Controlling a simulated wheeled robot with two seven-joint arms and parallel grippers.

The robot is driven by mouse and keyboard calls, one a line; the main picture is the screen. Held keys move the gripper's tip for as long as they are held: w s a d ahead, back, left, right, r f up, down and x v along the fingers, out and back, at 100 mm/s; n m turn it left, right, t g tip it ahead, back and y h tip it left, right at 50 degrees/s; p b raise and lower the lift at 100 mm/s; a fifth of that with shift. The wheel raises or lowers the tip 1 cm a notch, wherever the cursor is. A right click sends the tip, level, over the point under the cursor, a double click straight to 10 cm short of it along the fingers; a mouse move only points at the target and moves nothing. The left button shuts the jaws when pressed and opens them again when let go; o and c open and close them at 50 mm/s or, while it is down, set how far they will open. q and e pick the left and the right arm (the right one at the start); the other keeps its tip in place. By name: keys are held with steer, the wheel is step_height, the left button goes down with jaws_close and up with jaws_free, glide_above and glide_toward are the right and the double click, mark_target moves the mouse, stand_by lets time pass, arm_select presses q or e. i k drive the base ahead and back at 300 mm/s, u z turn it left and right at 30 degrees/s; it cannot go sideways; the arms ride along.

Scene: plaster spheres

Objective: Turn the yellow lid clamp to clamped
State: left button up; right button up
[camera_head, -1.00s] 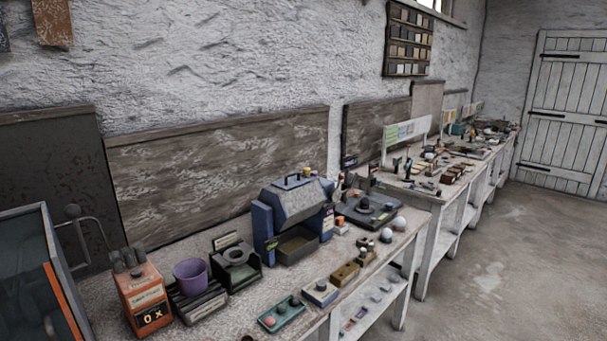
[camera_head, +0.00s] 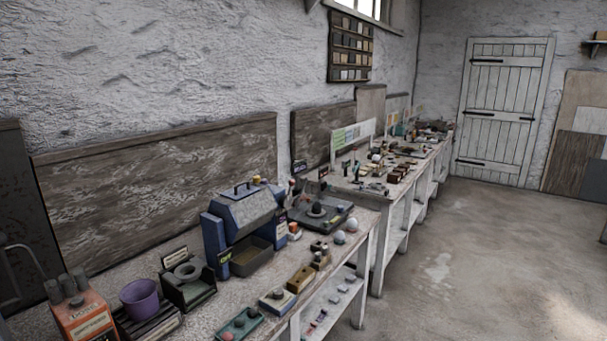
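A blue machine with a grey faceted lid (camera_head: 247,210) and a dark handle on top stands on the near bench. A small yellow piece (camera_head: 256,180) shows at the top right of the lid. It may be the yellow lid clamp, but it is too small to tell which way it is turned. A dark open tray (camera_head: 252,258) sits at the machine's front. Neither of my grippers is in view.
On the near bench, left of the machine, are an orange box (camera_head: 84,318), a purple cup (camera_head: 140,299) and a dark ring holder (camera_head: 188,280). Right is a dark turntable (camera_head: 318,212) with white spheres (camera_head: 352,224) nearby. The floor (camera_head: 450,270) at right is clear.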

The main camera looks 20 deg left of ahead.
mark_target(256, 180)
steer(key=z, duration=0.45)
steer(key=i, duration=3.95)
steer(key=u, duration=4)
